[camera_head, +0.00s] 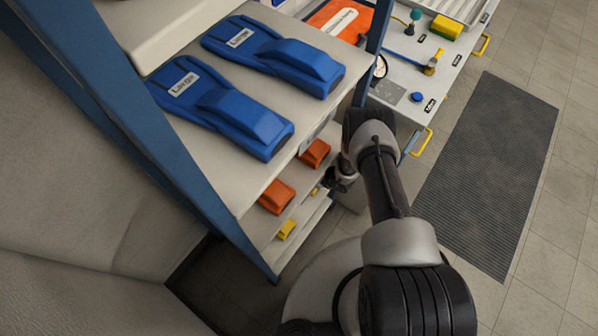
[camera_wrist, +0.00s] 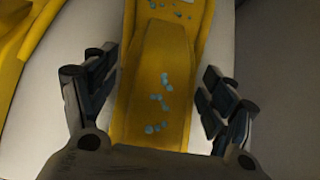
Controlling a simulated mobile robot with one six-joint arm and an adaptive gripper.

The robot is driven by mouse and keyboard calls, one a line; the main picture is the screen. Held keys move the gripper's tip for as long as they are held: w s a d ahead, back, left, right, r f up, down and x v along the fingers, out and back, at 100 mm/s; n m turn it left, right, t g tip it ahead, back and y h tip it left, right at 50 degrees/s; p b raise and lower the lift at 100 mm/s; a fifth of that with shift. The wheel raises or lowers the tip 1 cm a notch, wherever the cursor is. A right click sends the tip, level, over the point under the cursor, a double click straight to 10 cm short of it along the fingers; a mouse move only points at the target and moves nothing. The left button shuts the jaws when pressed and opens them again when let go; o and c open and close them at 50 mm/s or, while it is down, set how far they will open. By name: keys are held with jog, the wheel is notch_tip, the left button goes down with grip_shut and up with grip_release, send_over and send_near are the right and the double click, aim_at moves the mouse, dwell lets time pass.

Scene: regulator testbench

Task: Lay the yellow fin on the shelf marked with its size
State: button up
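A yellow fin (camera_wrist: 160,85) with pale blue spots fills the middle of the wrist view, on a whitish surface. My gripper (camera_wrist: 158,95) has its fingers spread, one on each side of this fin; small gaps seem to show, though contact is hard to judge. Part of another yellow fin (camera_wrist: 22,45) shows at the left. In the head view, my gripper (camera_head: 342,178) is beside the rack, mostly hidden by my arm. A small yellow piece (camera_head: 287,229) lies on a lower shelf. The top shelf (camera_head: 190,58) holds blue fins (camera_head: 240,115) with labels that seem to read "Large".
Orange fins (camera_head: 276,196) lie on a shelf below the blue ones. The rack's blue posts (camera_head: 374,40) stand near my arm. A workbench (camera_head: 425,65) with tools and yellow handles is beyond. A dark mat (camera_head: 490,165) lies on open floor at the right.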

jog(key=shift+o, duration=0.5)
jog(key=shift+d+r, duration=0.1)
jog(key=shift+r, duration=0.15)
jog(key=p+v, duration=0.3)
jog(key=v, duration=0.3)
jog(key=shift+s+d+r, duration=0.1)
jog(key=shift+r, duration=0.15)
jog(key=shift+s+d+r, duration=0.2)
jog(key=shift+s+d, duration=0.05)
